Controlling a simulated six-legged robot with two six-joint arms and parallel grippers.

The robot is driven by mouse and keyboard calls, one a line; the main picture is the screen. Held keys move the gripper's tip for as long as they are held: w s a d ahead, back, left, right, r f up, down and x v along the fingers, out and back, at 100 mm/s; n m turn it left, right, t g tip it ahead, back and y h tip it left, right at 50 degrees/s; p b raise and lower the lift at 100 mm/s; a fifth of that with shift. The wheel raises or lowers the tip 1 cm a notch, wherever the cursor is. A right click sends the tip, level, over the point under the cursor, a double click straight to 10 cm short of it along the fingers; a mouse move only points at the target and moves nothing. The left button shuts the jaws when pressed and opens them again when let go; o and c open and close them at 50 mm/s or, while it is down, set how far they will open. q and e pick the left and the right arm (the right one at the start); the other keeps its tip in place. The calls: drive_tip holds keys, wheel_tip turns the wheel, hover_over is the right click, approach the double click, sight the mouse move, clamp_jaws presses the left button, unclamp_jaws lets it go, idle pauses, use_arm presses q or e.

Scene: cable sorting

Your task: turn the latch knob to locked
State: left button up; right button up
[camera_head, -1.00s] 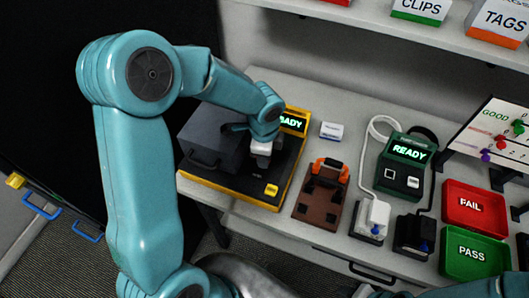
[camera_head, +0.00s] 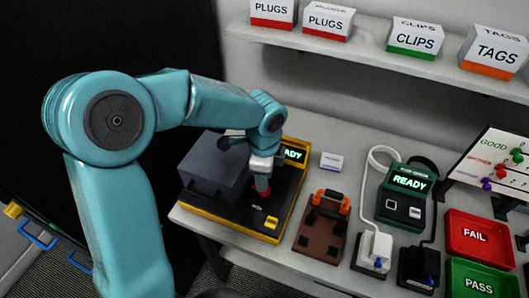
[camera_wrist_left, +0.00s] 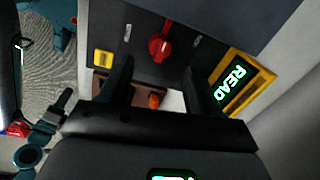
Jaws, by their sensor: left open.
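The latch knob (camera_wrist_left: 160,46) is red and sits on the dark top of a yellow-edged station. In the wrist view it stands upright between two small labels, too blurred to read. In the head view only a bit of red (camera_head: 257,207) shows beside my fingertips. My left gripper (camera_head: 262,188) points down over the station, just above the knob. In the wrist view its two dark fingers (camera_wrist_left: 157,70) are apart and empty, with the knob beyond them, roughly centred in the gap. Contact is not visible.
The station has a grey box with a handle (camera_head: 212,165), a yellow button (camera_head: 271,222) and a READY display (camera_head: 293,154). A brown fixture (camera_head: 320,235) stands to its right. Further right are a green READY device (camera_head: 405,190) and red FAIL tray (camera_head: 472,240).

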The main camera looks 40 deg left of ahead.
use_arm(q)
wheel_tip(320, 180, up, 10)
drive_tip(key=shift+s+f, duration=0.15)
drive_tip(key=shift+s, duration=0.1)
drive_tip(key=shift+s+d, duration=0.1)
drive_tip(key=shift+d, duration=0.05)
idle(0.4)
